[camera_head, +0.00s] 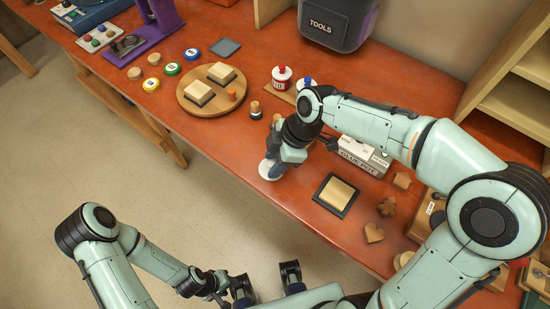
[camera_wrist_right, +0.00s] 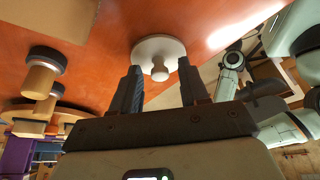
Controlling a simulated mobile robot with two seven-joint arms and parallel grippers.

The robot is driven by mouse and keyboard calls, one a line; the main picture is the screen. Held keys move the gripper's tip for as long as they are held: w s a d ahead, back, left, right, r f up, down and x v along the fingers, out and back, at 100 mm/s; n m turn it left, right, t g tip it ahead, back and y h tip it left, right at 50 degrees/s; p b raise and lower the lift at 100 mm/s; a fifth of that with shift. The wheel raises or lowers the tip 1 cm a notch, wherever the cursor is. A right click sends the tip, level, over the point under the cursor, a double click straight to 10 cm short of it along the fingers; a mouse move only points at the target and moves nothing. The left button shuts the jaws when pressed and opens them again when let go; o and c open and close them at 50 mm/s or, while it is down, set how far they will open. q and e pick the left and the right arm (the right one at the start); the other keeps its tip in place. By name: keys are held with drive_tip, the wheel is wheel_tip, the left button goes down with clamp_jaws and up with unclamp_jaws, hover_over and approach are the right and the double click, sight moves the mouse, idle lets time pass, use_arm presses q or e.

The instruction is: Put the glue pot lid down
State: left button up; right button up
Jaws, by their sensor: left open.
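The white round lid (camera_head: 271,172) lies at the table's front edge, partly hidden by my right gripper in the head view. In the right wrist view the lid (camera_wrist_right: 153,45) shows as a white disc with a small knob, flat against the orange tabletop. My right gripper (camera_wrist_right: 160,78) is open, with one finger on each side of the knob and a visible gap to it. It also shows in the head view (camera_head: 276,150), pointing down at the lid. My left gripper (camera_head: 266,284) is open and empty, in front of the table and away from the lid.
A grey lettered box (camera_head: 357,157) stands right of the lid, partly behind my right arm. A black-framed pad (camera_head: 337,195) lies nearer the front right. A round wooden board (camera_head: 211,96) and a small cork-coloured peg (camera_head: 255,109) are behind and left. The tabletop left of the lid is clear.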

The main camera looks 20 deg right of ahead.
drive_tip(key=shift+r, duration=0.1)
drive_tip(key=shift+d+r, duration=0.1)
drive_tip(key=shift+r, duration=0.2)
drive_tip(key=p+v, duration=0.1)
drive_tip(key=v, duration=1)
drive_tip(key=shift+r, duration=0.25)
